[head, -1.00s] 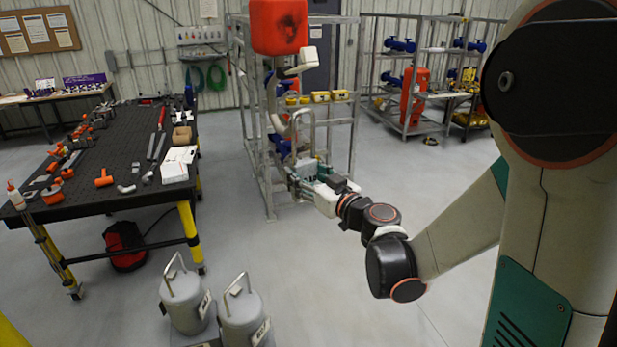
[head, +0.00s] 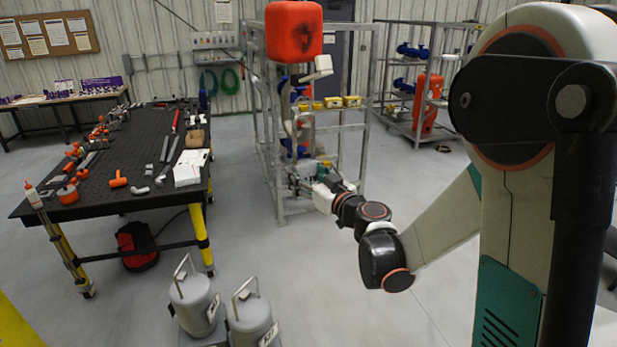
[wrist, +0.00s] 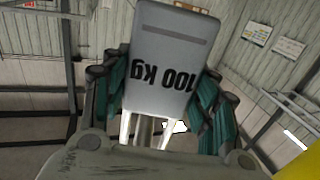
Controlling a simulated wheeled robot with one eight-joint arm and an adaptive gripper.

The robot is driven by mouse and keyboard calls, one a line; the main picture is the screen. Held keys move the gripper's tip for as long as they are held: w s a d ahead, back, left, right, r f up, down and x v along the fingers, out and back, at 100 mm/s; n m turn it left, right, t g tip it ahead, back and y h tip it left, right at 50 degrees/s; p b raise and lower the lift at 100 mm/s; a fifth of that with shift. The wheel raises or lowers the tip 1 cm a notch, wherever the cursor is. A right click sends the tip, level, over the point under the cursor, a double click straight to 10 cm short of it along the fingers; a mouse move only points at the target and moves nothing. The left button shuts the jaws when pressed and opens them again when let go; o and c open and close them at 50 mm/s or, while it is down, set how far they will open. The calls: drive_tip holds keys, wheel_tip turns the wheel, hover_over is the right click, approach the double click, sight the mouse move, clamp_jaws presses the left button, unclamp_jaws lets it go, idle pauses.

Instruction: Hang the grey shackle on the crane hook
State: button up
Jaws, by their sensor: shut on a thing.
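The crane hook (head: 287,112) hangs below a scuffed orange block (head: 293,30), with a whitish arm (head: 318,68) at its side. My gripper (head: 304,181) is below the hook and shut on the grey shackle (head: 313,134), whose narrow loop stands upright above the fingers. In the head view the loop overlaps the hook's lower part; I cannot tell whether it is around, touching or only in front of the hook. In the wrist view a grey plate marked "100 kg" (wrist: 165,62) sits between the teal fingers of my gripper (wrist: 160,95). The hook is not clear there.
A steel rack (head: 352,150) stands close behind my gripper. Two grey canisters with bail handles (head: 194,303) stand on the floor in front. A black table (head: 110,155) with tools is at left. The floor between table and rack is clear.

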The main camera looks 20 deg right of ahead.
drive_tip(key=shift+x, duration=1.35)
drive_tip(key=shift+w+a+f+b, duration=0.1)
drive_tip(key=shift+w+f+b, duration=0.1)
drive_tip(key=shift+f+b, duration=0.6)
drive_tip(key=shift+w+f+b, duration=0.2)
drive_tip(key=shift+f+b, duration=0.55)
drive_tip(key=shift+f, duration=0.15)
drive_tip(key=shift+w+a+f+b, duration=0.1)
drive_tip(key=shift+w+f+b, duration=0.05)
drive_tip(key=shift+f+b, duration=0.65)
drive_tip(key=o, duration=0.9)
drive_tip(key=shift+f, duration=0.1)
